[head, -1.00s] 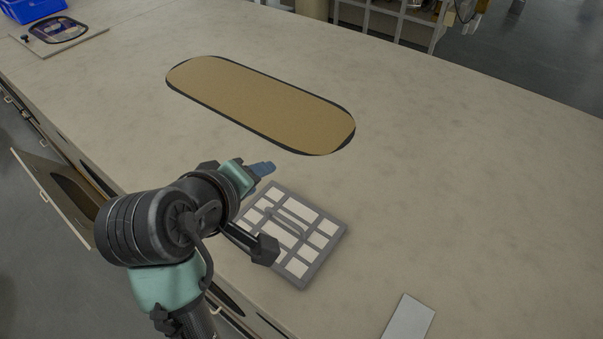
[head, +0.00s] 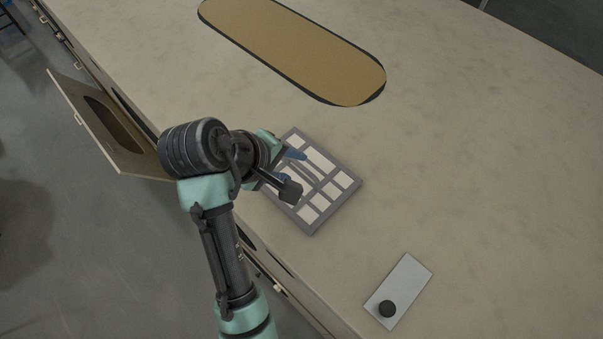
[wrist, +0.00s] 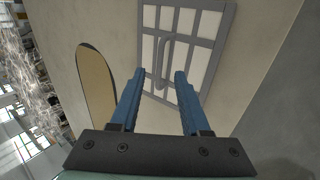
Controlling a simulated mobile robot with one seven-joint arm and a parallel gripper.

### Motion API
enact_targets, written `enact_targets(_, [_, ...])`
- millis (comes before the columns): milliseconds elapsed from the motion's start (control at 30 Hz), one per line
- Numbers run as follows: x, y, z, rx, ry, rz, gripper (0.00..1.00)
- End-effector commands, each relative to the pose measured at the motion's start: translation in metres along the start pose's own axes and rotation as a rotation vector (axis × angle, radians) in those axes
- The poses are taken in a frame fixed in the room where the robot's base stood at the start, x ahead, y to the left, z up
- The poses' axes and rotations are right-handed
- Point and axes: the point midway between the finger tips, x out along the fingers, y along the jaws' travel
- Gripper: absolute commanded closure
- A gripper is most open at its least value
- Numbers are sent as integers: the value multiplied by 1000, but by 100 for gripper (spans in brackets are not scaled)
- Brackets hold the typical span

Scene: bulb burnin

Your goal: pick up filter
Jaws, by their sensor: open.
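The filter (head: 338,185) is a flat grey square frame with white panels and a raised grey handle. It lies on the counter near its front edge. In the wrist view the filter (wrist: 203,59) is ahead of my gripper, and its handle (wrist: 166,50) shows beyond and between the fingertips. My gripper (wrist: 158,78) has two blue fingers, apart and empty. In the head view my gripper (head: 292,166) is over the left part of the filter, partly hidden by my arm. I cannot tell how high the fingers are above the handle.
A long tan oval panel with a dark rim (head: 290,45) lies in the counter (head: 470,150) behind the filter. A pale plate (head: 407,281) with a black knob (head: 387,309) lies at the front right. A cabinet door (head: 108,125) hangs open at the left. The counter right of the filter is clear.

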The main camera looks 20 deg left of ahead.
Motion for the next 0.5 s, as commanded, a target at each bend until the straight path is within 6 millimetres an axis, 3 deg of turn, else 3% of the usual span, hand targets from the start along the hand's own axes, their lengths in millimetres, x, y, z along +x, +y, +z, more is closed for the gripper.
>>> enact_targets(500, [51,0,7,1,-1,-1,54])
